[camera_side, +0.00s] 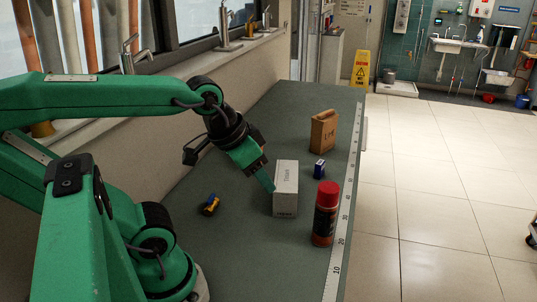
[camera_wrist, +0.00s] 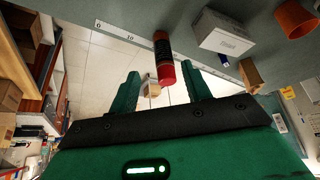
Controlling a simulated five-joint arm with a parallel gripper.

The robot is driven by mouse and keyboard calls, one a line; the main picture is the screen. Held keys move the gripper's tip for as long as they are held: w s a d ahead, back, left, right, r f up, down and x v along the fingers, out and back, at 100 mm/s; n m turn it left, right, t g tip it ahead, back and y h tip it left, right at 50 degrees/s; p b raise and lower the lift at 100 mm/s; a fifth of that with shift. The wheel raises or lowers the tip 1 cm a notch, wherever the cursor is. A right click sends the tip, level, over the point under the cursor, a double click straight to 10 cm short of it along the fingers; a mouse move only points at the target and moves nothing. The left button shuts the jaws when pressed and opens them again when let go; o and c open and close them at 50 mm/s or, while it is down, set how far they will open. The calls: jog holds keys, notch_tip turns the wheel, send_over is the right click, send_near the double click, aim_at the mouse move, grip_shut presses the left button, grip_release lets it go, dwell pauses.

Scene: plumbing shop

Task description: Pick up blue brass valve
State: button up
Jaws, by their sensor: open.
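A white box (camera_side: 286,188) stands upright by my gripper. A ruler strip (camera_side: 343,226) marks the bench's right edge. Bench around the valve is clear.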

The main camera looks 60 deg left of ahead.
jog(key=n+g, duration=0.6)
jog(key=n, duration=0.3)
send_over(211, 197)
notch_tip(211, 197, down, 16)
jog(key=shift+d+r, duration=0.1)
jog(key=shift+r, duration=0.15)
jog(key=shift+f, duration=1.3)
jog(key=shift+f, duration=0.1)
jog(key=shift+f, duration=2.5)
